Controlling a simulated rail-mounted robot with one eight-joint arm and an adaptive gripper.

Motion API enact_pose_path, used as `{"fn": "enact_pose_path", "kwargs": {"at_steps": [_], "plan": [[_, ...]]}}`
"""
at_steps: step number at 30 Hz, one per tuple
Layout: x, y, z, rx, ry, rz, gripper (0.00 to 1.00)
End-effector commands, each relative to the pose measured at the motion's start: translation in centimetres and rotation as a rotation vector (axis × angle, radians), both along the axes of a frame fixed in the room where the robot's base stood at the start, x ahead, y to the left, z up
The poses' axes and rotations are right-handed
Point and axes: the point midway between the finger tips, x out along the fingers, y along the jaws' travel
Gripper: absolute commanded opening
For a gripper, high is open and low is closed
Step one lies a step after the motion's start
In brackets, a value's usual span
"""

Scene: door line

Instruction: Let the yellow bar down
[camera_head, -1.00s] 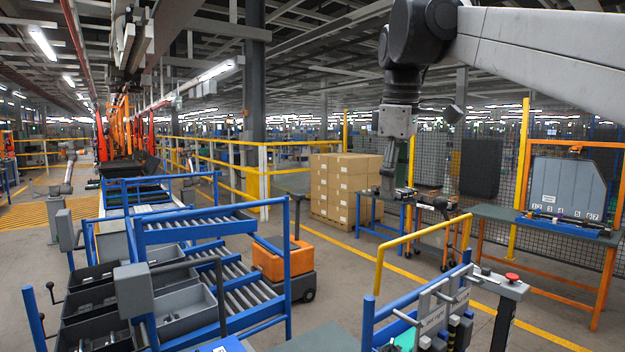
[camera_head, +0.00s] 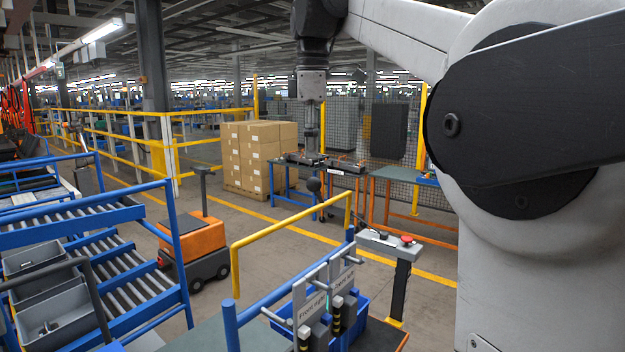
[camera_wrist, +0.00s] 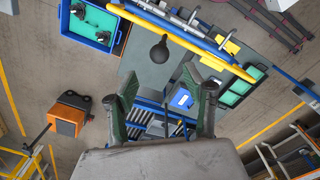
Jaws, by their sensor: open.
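The yellow bar (camera_head: 290,220) stands raised above a blue rail in the head view, its two ends bent down. In the wrist view the yellow bar (camera_wrist: 180,45) runs slantwise across the upper part. A black ball knob (camera_wrist: 159,52) shows beside it, just beyond my fingertips; the knob also shows behind the bar in the head view (camera_head: 314,184). My gripper (camera_wrist: 160,76) is open, with nothing between its fingers. In the head view my gripper (camera_head: 312,140) points down, seen above and behind the bar. I cannot tell its exact height over the knob.
A blue-railed roller rack (camera_head: 120,235) stands at the left, with an orange cart (camera_head: 192,240) beside it. A post with a red button (camera_head: 407,240) stands right of the bar. Cartons (camera_head: 258,150) and a green-topped table (camera_head: 405,175) are behind.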

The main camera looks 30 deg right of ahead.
Motion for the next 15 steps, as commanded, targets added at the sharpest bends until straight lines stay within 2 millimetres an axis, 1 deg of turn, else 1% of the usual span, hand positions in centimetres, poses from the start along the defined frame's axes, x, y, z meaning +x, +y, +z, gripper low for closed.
{"fn": "enact_pose_path", "kwargs": {"at_steps": [3, 9, 15], "plan": [[0.0, 0.0, -1.8, 0.000, 0.000, 0.000, 0.47], [0.0, 0.0, -4.8, 0.000, 0.000, 0.000, 0.47], [0.1, -0.1, -6.9, 0.000, 0.000, 0.000, 0.47]]}}
